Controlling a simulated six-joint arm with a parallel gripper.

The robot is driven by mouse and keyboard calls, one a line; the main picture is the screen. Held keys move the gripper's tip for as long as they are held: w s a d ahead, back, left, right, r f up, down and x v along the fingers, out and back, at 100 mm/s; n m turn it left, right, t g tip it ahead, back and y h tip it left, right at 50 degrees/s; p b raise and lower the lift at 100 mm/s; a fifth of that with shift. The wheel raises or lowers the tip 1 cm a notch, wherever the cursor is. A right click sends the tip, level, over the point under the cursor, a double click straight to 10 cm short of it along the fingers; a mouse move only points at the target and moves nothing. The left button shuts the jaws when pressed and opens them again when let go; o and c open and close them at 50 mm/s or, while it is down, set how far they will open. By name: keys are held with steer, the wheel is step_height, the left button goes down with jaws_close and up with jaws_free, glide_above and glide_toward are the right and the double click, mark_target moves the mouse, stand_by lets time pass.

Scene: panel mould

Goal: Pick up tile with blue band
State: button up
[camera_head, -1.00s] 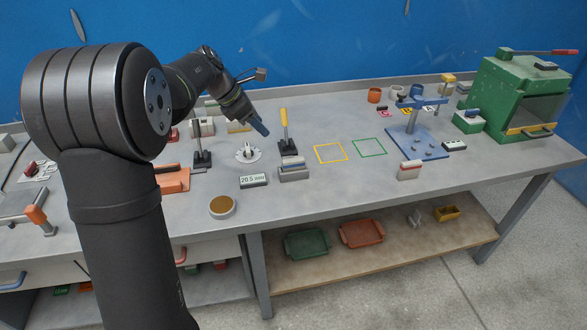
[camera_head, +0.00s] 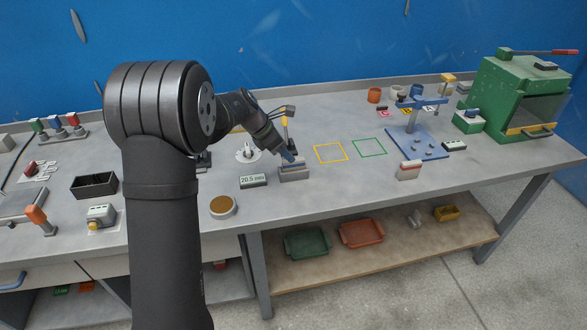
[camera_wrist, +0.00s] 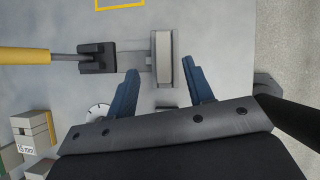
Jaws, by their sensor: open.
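The tile with the blue band stands in a grey block-like holder (camera_head: 294,175) near the middle of the bench. My gripper (camera_head: 289,158) is over it in the head view and hides much of its top, including most of the blue band. In the wrist view the pale tile (camera_wrist: 164,65) stands edge-on ahead of and between my two blue fingertips (camera_wrist: 159,66). The fingers are open, with a gap on both sides of the tile. I cannot tell how far the tips are above it.
A 20.5 mm display (camera_head: 254,181) and a round disc dish (camera_head: 222,206) are to the left. Yellow (camera_head: 330,144) and green outlines (camera_head: 369,139) to the right are empty. A red-banded block (camera_head: 409,170) stands farther right.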

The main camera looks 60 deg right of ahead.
steer(key=x, duration=0.4)
steer(key=shift+s+a+f, duration=0.1)
steer(key=shift+s+a, duration=0.05)
steer(key=shift+s, duration=0.05)
steer(key=shift+c, duration=0.2)
jaws_close()
step_height(320, 180, up, 4)
steer(key=shift+r, duration=0.25)
steer(key=s+a+r, duration=0.2)
steer(key=s+r, duration=0.4)
steer(key=s, duration=0.5)
steer(key=shift+s+r, duration=0.2)
steer(key=shift+r, duration=0.1)
